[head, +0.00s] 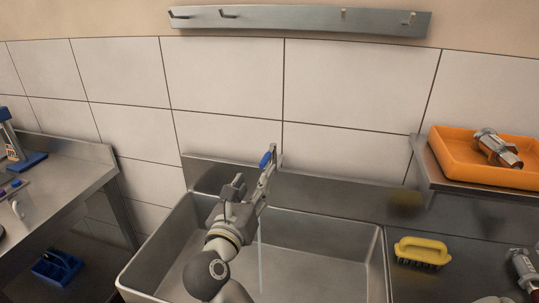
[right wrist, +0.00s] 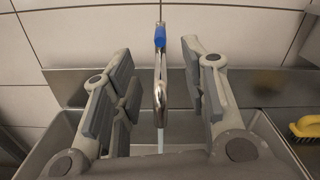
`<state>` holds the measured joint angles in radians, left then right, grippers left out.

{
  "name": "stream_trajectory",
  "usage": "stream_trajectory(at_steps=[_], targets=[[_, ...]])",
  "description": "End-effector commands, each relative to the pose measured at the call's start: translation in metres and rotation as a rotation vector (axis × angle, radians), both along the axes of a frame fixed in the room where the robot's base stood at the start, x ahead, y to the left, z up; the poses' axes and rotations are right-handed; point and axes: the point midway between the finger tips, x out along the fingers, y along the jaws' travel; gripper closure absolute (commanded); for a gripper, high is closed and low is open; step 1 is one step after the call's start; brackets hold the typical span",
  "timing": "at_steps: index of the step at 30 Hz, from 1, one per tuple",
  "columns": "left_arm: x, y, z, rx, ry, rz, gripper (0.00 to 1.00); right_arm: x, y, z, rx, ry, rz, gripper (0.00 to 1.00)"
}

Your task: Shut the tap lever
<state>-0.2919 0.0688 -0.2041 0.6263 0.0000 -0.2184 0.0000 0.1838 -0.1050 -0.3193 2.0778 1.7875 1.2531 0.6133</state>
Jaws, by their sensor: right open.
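The tap (right wrist: 160,85) is a metal spout at the back of the sink, with a blue lever (right wrist: 160,36) near its top. The blue lever also shows in the head view (head: 265,160). A thin stream of water (head: 259,255) falls from the tap into the sink. My right gripper (right wrist: 157,75) is open and empty, with one finger on each side of the tap in the right wrist view. The lever shows beyond the fingertips. In the head view my right gripper partly hides the tap. My left gripper is not in view.
The steel sink (head: 376,265) lies under my right arm. A yellow brush (head: 422,252) is on the right counter. An orange tray (head: 445,160) with a metal part (head: 497,149) sits on a raised shelf. A steel table (head: 75,165) is at left. A hook rail (head: 300,20) is on the wall.

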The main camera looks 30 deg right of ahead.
Motion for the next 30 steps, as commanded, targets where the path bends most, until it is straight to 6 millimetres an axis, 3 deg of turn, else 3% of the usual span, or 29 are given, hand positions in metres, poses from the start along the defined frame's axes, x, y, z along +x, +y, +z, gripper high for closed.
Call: stream_trajectory(at_steps=[5, 14, 21, 30], targets=[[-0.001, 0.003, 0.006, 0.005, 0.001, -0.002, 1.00, 0.008, -0.009, 0.000, 0.015, 0.003, -0.005, 0.59], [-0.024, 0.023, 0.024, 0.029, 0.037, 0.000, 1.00, 0.045, -0.052, 0.001, 0.009, 0.005, -0.005, 0.59], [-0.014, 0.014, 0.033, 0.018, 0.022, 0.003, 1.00, 0.065, -0.076, -0.001, 0.012, 0.005, -0.004, 0.59], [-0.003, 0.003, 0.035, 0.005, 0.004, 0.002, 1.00, 0.070, -0.082, -0.003, 0.014, 0.003, -0.003, 0.59]])
